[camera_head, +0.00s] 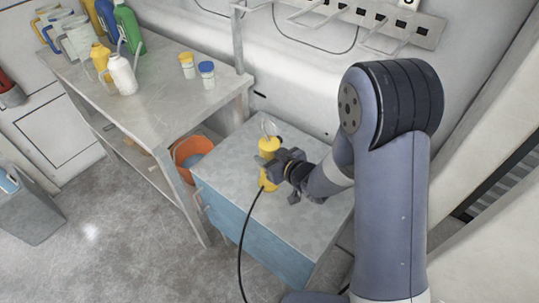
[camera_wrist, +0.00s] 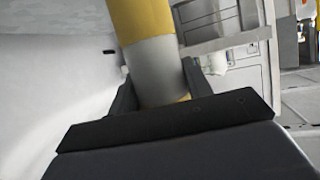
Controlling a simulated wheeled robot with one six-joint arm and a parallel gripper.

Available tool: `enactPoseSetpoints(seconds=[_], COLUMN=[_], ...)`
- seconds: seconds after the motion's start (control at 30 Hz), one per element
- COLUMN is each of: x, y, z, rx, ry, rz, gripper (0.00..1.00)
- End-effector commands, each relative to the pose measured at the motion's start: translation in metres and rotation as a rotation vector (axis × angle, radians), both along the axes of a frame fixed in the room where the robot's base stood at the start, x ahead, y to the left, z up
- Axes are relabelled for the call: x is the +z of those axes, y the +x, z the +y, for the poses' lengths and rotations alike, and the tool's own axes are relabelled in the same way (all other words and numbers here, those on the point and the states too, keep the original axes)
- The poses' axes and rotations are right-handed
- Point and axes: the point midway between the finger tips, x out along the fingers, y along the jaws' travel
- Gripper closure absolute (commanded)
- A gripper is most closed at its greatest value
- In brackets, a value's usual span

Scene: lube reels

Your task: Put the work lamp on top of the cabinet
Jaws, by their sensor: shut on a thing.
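The work lamp (camera_head: 269,147) is yellow with a wire hook at its top and a black cable running from its lower end down past the cabinet front. It looks upright over the top of the blue-grey cabinet (camera_head: 232,146). My gripper (camera_head: 276,167) is shut around the lamp's middle, coming from the right. In the wrist view the lamp (camera_wrist: 145,22) shows as a yellow and grey cylinder between my fingers (camera_wrist: 160,95). The fingers hide part of the lamp. I cannot tell whether its lower end touches the cabinet top.
A workbench (camera_head: 150,110) stands left of the cabinet, holding several bottles and jugs and two small capped jars (camera_head: 207,75). An orange bucket (camera_head: 190,146) is beneath it, beside the cabinet. A wall rack (camera_head: 425,30) is behind. The cabinet top has free room around the lamp.

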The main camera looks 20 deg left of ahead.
Motion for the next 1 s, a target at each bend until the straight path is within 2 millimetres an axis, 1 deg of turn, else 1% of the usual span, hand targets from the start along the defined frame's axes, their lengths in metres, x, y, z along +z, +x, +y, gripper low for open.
enactPoseSetpoints(seconds=[0.17,0.2,0.4,0.43,0.63,0.77,0.87,1.0], x=[-0.003,-0.003,-0.002,-0.002,-0.002,0.001,0.004,0.013], y=[0.0,0.0,0.0,0.0,0.0,0.0,-0.005,-0.02], z=[0.0,0.0,0.0,0.0,0.0,0.0,-0.008,-0.027], rx=[0.0,0.0,0.0,0.0,0.0,0.0,-0.001,-0.002], ry=[0.002,0.0,0.0,0.0,0.0,-0.001,-0.001,0.0], rz=[-0.003,0.0,0.0,0.0,0.0,0.001,0.0,-0.001], gripper=[1.0,0.5,0.33,0.31,0.31,0.31,0.31,0.31])
